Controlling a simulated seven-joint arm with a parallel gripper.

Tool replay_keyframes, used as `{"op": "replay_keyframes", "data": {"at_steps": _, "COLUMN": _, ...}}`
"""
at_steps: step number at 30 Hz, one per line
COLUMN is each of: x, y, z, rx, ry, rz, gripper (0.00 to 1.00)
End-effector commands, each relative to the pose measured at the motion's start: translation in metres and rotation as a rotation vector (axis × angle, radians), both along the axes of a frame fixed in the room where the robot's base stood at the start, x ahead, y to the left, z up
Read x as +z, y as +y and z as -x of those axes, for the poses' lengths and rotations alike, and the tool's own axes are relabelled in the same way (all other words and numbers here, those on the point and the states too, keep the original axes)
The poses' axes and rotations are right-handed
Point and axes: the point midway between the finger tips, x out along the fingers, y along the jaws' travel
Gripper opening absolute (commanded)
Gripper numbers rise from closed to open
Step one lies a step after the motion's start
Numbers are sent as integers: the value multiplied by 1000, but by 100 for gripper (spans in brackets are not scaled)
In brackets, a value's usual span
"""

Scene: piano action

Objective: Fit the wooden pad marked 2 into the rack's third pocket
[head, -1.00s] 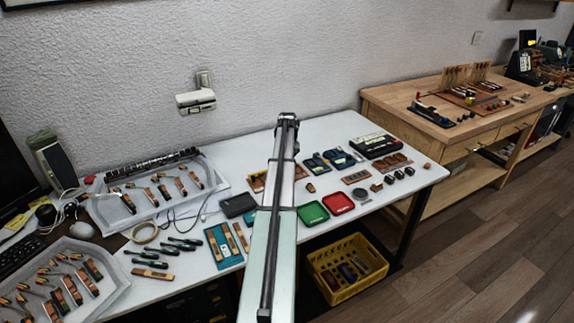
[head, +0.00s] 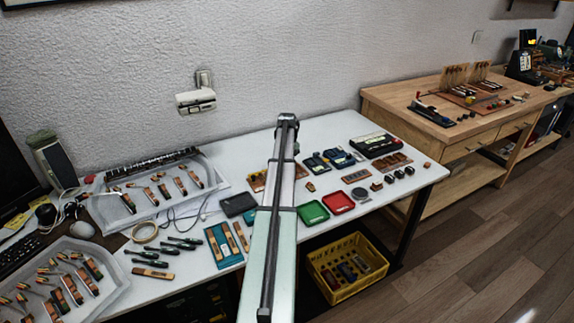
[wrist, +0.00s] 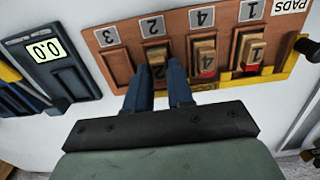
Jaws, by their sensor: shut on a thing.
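The wooden rack (wrist: 172,24) fills the top of the wrist view, its labels upside down: 3, 2, 4, 1 and PADS from left to right. My gripper (wrist: 164,78) is shut on the wooden pad marked 2 (wrist: 155,57), at the pocket labelled 2, third from the PADS end. The pad's lower part is hidden, so I cannot tell if it is fully seated. Pads marked 4 (wrist: 204,52) and 1 (wrist: 252,50) stand in neighbouring pockets. The pocket labelled 3 (wrist: 117,66) is empty. In the head view my arm covers the gripper and part of the rack (head: 257,182).
A dark blue scale reading 0.0 (wrist: 50,65) stands close beside the rack's label-3 end. A black knob (wrist: 305,45) is at the other end. In the head view, green (head: 313,213) and red (head: 338,202) trays lie right of my arm.

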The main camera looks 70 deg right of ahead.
Motion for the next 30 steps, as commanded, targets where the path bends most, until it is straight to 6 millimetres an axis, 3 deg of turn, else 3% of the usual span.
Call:
{"op": "replay_keyframes", "data": {"at_steps": 26, "x": -1, "y": 0, "z": 0, "rx": 0, "ry": 0, "rz": 0, "gripper": 0}}
{"op": "replay_keyframes", "data": {"at_steps": 27, "x": -1, "y": 0, "z": 0, "rx": 0, "ry": 0, "rz": 0, "gripper": 25}}
{"op": "replay_keyframes", "data": {"at_steps": 30, "x": -1, "y": 0, "z": 0, "rx": 0, "ry": 0, "rz": 0, "gripper": 34}}
